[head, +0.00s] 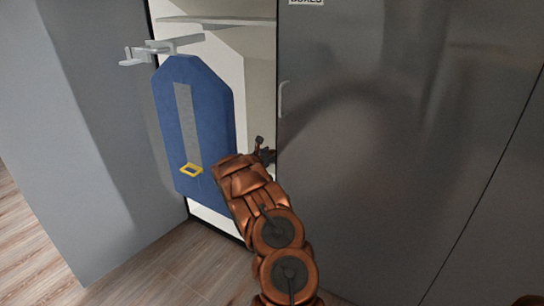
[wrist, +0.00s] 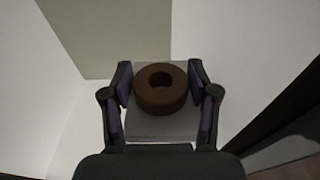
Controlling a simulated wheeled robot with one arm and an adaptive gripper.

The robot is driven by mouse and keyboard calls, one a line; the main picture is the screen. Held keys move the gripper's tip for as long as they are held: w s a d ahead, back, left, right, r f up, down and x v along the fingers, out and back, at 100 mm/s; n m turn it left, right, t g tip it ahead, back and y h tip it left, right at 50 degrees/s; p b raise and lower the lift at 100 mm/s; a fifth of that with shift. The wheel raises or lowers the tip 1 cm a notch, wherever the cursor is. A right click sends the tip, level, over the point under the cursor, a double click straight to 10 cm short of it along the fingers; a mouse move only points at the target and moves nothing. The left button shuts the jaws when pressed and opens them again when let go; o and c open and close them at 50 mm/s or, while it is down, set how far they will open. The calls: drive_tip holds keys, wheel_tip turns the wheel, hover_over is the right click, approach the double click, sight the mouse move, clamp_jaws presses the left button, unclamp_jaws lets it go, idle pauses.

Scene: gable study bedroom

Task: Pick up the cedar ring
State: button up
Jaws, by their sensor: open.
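The cedar ring (wrist: 161,90) is a thick, dark brown ring with a round hole. In the wrist view it lies flat on a light grey block (wrist: 158,127), between the two fingers of my gripper (wrist: 160,84). The fingers are open, with a gap visible on each side of the ring. In the head view my gripper (head: 265,153) reaches into the open cabinet beside its right edge. The ring is not visible in the head view.
A blue hanging panel (head: 213,105) with a grey strip and a yellow buckle (head: 191,170) hangs left of my arm. A pale shelf (head: 220,21) is above. A closed grey door (head: 400,130) with a handle (head: 283,98) stands right. The wood floor (head: 145,262) is clear at the lower left.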

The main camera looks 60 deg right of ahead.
drive_tip(key=shift+c, duration=0.3)
drive_tip(key=c, duration=0.6)
drive_tip(key=shift+o, duration=0.2)
